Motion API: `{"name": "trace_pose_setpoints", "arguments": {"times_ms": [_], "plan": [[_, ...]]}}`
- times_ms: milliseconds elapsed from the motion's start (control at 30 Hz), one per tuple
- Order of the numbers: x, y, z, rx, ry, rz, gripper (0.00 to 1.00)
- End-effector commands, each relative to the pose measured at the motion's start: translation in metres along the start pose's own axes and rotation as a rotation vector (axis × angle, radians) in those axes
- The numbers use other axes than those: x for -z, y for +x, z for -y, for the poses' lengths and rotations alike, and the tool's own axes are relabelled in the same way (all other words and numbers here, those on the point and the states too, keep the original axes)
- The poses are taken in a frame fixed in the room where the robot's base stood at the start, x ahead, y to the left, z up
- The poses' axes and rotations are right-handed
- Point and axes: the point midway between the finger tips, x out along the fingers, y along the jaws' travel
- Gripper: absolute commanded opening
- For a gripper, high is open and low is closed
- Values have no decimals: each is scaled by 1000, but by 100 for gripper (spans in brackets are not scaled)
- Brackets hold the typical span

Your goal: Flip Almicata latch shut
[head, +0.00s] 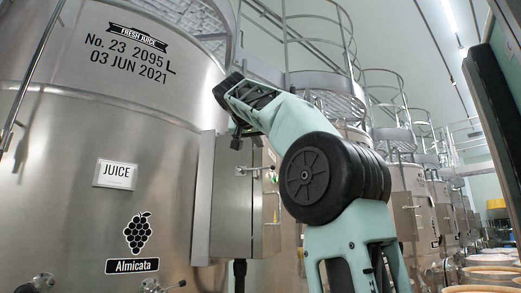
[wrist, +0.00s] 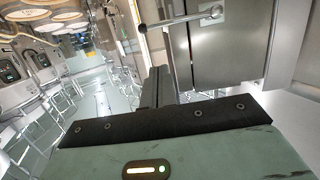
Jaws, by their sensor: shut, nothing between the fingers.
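The vat (head: 60,170) with the Almicata label (head: 132,266) fills the left of the head view. A steel box (head: 231,200) is beside it, partly behind my arm. A lever-like latch (head: 256,170) shows on the box. In the wrist view a metal lever with a round end (wrist: 178,21) sticks out leftward from a mount on a steel panel (wrist: 222,52); it looks like this latch. My gripper (wrist: 160,72) is shut and empty, below and close to the lever's round end, with no contact visible. My gripper's fingers cannot be made out in the head view.
Valves (head: 163,285) are low on the vat. More vats with railed platforms (head: 330,95) recede to the right. Round-topped containers (head: 490,270) stand at lower right. Open floor (wrist: 110,100) shows left of my fingers.

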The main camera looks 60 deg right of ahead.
Motion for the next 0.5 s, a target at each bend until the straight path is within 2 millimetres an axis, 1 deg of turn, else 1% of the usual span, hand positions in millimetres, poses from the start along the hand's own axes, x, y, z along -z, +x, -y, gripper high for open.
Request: {"name": "trace_pose_setpoints", "arguments": {"times_ms": [33, 100, 233, 333, 500], "plan": [[-2, -10, 0, 6, 2, -3, 0], [-2, -23, 1, 6, 1, -2, 0], [-1, -43, 0, 4, 1, -2, 0], [0, -53, 0, 3, 2, -2, 0], [0, -59, -1, 0, 1, 0, 0]]}}
